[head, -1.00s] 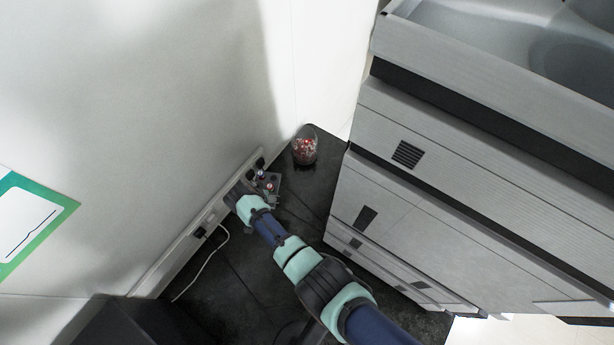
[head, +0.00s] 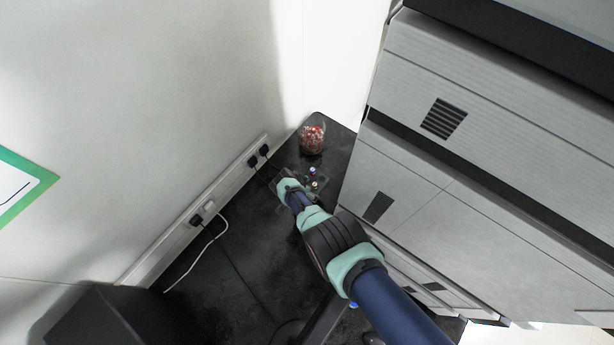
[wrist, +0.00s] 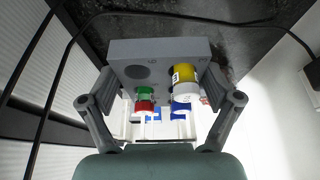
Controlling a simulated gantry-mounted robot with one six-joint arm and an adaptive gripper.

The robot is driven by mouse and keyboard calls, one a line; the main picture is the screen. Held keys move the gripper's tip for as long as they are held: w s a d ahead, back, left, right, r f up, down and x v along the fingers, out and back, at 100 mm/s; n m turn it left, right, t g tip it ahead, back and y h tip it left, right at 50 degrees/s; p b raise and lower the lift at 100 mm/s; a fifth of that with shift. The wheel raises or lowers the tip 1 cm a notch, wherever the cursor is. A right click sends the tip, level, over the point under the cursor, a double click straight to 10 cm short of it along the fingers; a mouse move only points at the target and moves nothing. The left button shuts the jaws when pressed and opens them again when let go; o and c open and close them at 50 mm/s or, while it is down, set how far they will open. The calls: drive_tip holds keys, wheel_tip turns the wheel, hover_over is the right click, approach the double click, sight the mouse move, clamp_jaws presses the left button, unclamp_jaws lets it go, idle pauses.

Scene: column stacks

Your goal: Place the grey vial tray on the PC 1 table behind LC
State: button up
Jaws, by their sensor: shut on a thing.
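The grey vial tray (wrist: 160,50) is between the two fingers of my gripper (wrist: 158,85) in the wrist view. A yellow-and-white vial (wrist: 185,80) and a green-and-red vial (wrist: 145,98) show in it, and one round hole looks empty. In the head view my gripper (head: 287,184) holds the tray (head: 320,186) over the dark table (head: 240,250), near its far end. Small vial caps (head: 313,182) show on it. My gripper hides part of the tray. I cannot tell whether the tray touches the table.
A clear jar with red and white contents (head: 312,140) stands just beyond the tray. The tall grey LC stack (head: 440,210) rises on the right. A socket strip (head: 220,208) with black plugs and a white cable (head: 205,245) runs along the left wall. A black box-like thing (head: 110,318) is lower left.

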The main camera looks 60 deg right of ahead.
wheel_tip(320, 180, down, 13)
drive_tip(key=b, duration=1)
drive_tip(key=shift+b, duration=0.4)
drive_tip(key=shift+w+r, duration=0.1)
drive_tip(key=shift+r, duration=0.2)
drive_tip(key=shift+f, duration=0.2)
drive_tip(key=o, duration=1)
drive_tip(key=shift+r+p, duration=0.55)
drive_tip(key=shift+p, duration=0.05)
drive_tip(key=s+p+v, duration=0.1)
drive_tip(key=p+v, duration=1)
drive_tip(key=p, duration=0.1)
drive_tip(key=shift+w+a+r, duration=0.15)
drive_tip(key=shift+w+a, duration=0.05)
drive_tip(key=shift+w, duration=0.25)
